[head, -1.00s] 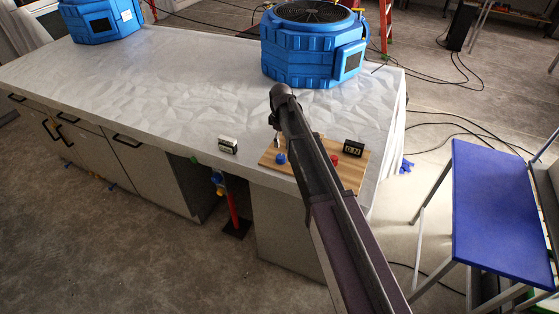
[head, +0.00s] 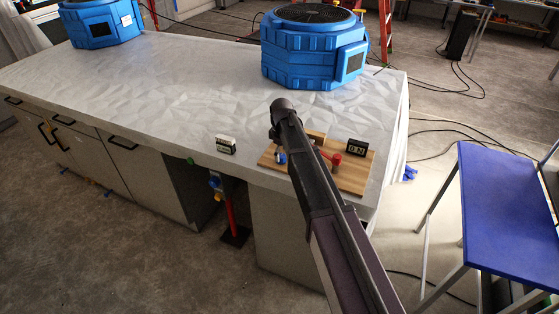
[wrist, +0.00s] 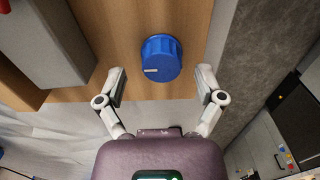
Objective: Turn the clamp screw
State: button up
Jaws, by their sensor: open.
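A round blue knob (wrist: 161,58) with ribbed sides and a short white mark sits on a wooden board (wrist: 190,20) in the wrist view. My gripper (wrist: 161,84) is open and empty, its two fingers apart, with the knob just beyond and between the tips. I see no contact. In the head view, a bit of blue (head: 281,158) shows beside my arm on the board (head: 352,180), and a red handle (head: 336,160) stands on its other side. My arm hides the gripper there. I cannot tell for sure which part is the clamp screw.
A grey block (wrist: 52,40) stands left of the knob in the wrist view. A small black display (head: 356,147) stands on the board. A small box (head: 225,145) and two blue fan units (head: 312,50) are on the white-covered counter (head: 170,90). A blue-topped table (head: 510,210) is at right.

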jog(key=shift+f+b, duration=0.55)
jog(key=shift+f, duration=0.25)
jog(key=c, duration=1.1)
jog(key=shift+a, duration=0.15)
jog(key=shift+c, duration=0.2)
